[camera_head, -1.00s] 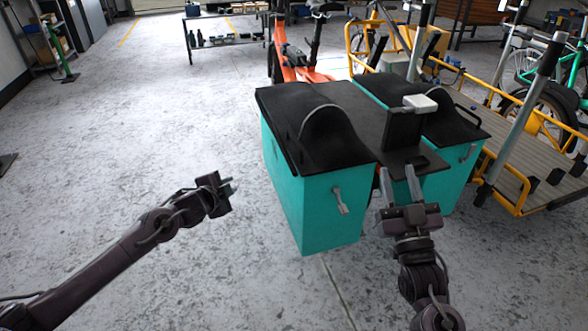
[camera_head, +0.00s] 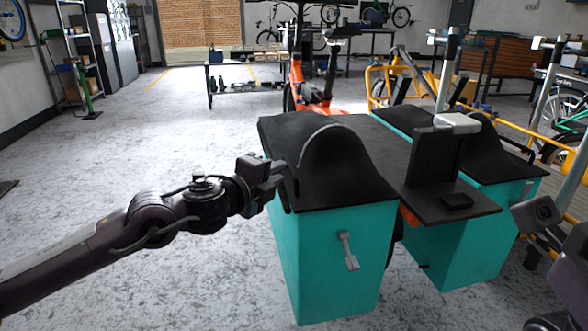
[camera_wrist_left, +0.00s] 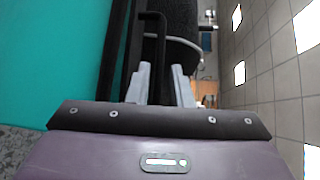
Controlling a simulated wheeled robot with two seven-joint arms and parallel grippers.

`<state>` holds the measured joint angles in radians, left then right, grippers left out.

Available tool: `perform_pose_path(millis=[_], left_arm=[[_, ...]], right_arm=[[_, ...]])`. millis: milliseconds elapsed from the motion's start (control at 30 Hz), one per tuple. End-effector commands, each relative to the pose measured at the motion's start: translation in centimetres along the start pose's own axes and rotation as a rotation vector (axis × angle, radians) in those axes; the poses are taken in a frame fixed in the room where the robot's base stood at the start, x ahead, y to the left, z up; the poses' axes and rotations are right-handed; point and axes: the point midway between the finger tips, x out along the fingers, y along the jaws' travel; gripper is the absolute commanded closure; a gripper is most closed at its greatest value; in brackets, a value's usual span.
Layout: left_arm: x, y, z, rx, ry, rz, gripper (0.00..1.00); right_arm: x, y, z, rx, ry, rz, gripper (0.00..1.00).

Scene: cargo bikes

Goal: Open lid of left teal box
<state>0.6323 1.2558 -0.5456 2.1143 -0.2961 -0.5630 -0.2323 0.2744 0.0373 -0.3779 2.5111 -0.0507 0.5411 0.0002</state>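The left teal box (camera_head: 335,262) stands upright in the middle of the head view, with its black lid (camera_head: 345,180) down on top. A grey latch (camera_head: 348,251) is on its front. My left gripper (camera_head: 279,172) is at the lid's left edge. In the left wrist view my left gripper (camera_wrist_left: 161,72) has its two fingers apart, with a black handle bar (camera_wrist_left: 155,17) between them. I cannot tell whether they touch it. The teal wall (camera_wrist_left: 50,60) is at left there. My right arm is at the right edge of the head view; its fingers do not show.
A second teal box (camera_head: 468,235) with a black lid stands to the right, past a black rack with an upright post (camera_head: 432,165). A yellow-framed cargo bike (camera_head: 400,70) is behind at right. The floor (camera_head: 150,130) at left is clear.

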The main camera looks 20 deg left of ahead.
Motion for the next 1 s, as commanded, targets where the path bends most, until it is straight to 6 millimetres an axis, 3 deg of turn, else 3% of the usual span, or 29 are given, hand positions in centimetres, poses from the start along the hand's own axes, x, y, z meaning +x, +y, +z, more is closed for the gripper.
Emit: perform_pose_path(millis=[200,400,733,900,1000], left_arm=[[3.4,0.1,-0.2,-0.004,0.003,-0.002,0.80],[5.4,0.1,-0.1,-0.003,0.002,-0.001,0.80],[5.8,0.1,-0.1,-0.001,0.002,0.002,0.80],[5.8,0.1,-0.1,-0.001,0.002,0.002,1.00],[5.8,0.1,-0.1,-0.001,0.002,0.002,1.00]], right_arm=[[0.0,0.2,-0.4,-0.019,0.016,0.001,0.64],[0.2,0.5,-0.8,-0.034,0.027,0.004,0.64],[0.4,0.7,-0.8,-0.038,0.029,0.006,0.64],[0.4,0.7,-0.8,-0.038,0.029,0.006,0.64],[0.4,0.7,-0.8,-0.038,0.028,0.006,0.64]])
